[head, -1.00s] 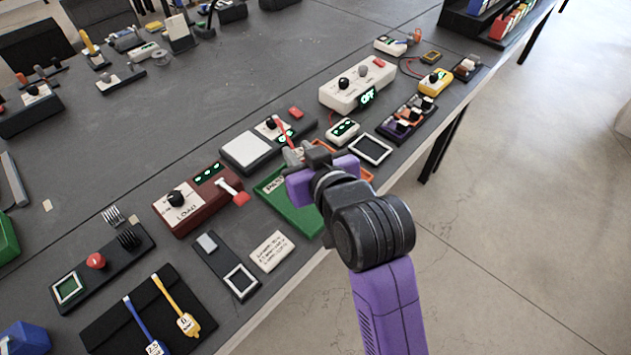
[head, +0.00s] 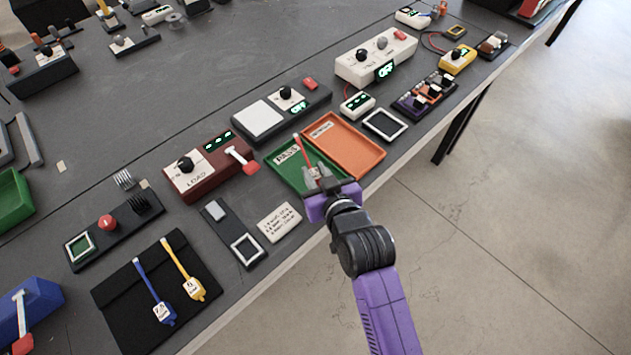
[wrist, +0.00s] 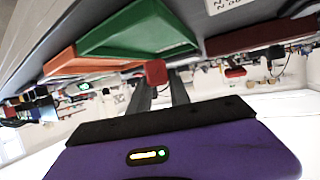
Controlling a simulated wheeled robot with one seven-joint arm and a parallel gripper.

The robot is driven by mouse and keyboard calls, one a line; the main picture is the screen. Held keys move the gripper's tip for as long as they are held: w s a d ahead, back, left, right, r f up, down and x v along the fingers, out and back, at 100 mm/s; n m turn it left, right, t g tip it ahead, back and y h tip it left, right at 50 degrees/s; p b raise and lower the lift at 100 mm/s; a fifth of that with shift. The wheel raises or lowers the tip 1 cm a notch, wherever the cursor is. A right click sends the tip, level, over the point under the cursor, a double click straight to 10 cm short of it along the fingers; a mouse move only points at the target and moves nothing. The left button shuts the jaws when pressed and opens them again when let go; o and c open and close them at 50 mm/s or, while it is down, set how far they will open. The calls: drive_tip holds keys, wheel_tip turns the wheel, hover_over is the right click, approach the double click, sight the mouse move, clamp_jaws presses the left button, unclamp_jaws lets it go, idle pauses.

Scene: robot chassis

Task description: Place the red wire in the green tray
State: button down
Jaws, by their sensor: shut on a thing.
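The red wire (head: 303,150) is a thin red strip held in my gripper (head: 315,173). It points up and left over the green tray (head: 281,176). The tray carries a PASS label and lies near the table's front edge. In the wrist view, a red block-like end of the wire (wrist: 155,72) shows between the two dark fingers of my gripper (wrist: 158,88), with the green tray (wrist: 140,38) beyond it. My gripper is shut on the wire above the tray's front part. I cannot tell whether the wire touches the tray.
An orange tray (head: 350,150) adjoins the green one on the right. A dark red LOAD box (head: 207,172) with a lever stands to the left. A paper note (head: 279,222) lies in front-left. A scale-like device (head: 262,115) stands behind. The floor at right is clear.

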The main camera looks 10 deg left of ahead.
drive_tip(key=shift+f, duration=2.05)
drive_tip(key=shift+f, duration=0.1)
drive_tip(key=c, duration=1.2)
unclamp_jaws()
drive_tip(key=shift+r, duration=0.25)
drive_tip(key=v, duration=1.2)
drive_tip(key=shift+s+f, duration=0.1)
drive_tip(key=shift+f, duration=0.05)
